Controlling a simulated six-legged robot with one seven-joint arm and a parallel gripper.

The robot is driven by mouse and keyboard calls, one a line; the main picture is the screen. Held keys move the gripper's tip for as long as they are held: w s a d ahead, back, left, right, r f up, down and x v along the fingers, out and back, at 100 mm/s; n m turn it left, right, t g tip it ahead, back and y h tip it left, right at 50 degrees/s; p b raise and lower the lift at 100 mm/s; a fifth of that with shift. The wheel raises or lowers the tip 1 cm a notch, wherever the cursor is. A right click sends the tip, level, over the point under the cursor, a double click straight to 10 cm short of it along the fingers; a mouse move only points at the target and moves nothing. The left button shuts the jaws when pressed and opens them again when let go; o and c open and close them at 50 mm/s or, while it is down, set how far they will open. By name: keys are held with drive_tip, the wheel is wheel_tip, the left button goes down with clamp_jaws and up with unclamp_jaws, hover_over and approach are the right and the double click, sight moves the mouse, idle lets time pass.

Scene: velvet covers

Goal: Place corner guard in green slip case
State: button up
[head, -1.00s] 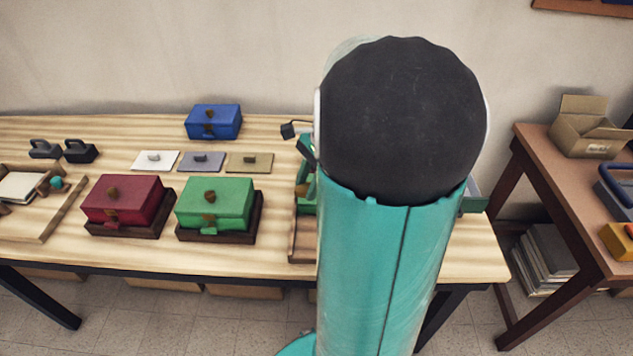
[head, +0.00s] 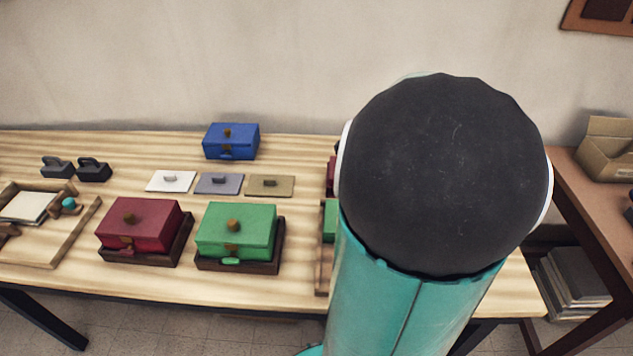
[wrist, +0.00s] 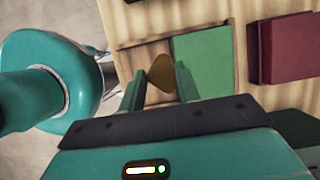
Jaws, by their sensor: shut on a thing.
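My gripper (wrist: 160,74) is shut on a small brown-gold piece (wrist: 162,70), which looks like the corner guard. The piece sits between the two green fingertips, above a wooden tray. A flat green thing (wrist: 208,58) lies just right of the fingers in the wrist view; I cannot tell whether it is the slip case. A green edge (head: 330,220) also shows beside my arm in the head view. A green box (head: 236,228) with a brown knob stands left of my arm on a dark base. My gripper is hidden behind my arm in the head view.
A dark red box (head: 140,225) stands left of the green box, and a blue box (head: 231,141) stands at the back. Three small plates with handles, including a white one (head: 170,181), lie between. A dark red block (wrist: 288,48) stands right of the flat green thing.

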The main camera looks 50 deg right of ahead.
drive_tip(key=w+d+f, duration=0.1)
drive_tip(key=d+f, duration=0.1)
drive_tip(key=w+d+f, duration=0.1)
drive_tip(key=d+f, duration=0.1)
drive_tip(key=w+d+f, duration=0.1)
drive_tip(key=d+f, duration=0.1)
drive_tip(key=shift+w+d+f, duration=0.25)
drive_tip(key=shift+f, duration=0.05)
drive_tip(key=shift+w+d+f, duration=0.1)
drive_tip(key=shift+d+f, duration=0.2)
drive_tip(key=shift+f, duration=1.6)
drive_tip(key=shift+f, duration=0.2)
drive_tip(key=o, duration=0.9)
drive_tip(key=shift+o, duration=0.2)
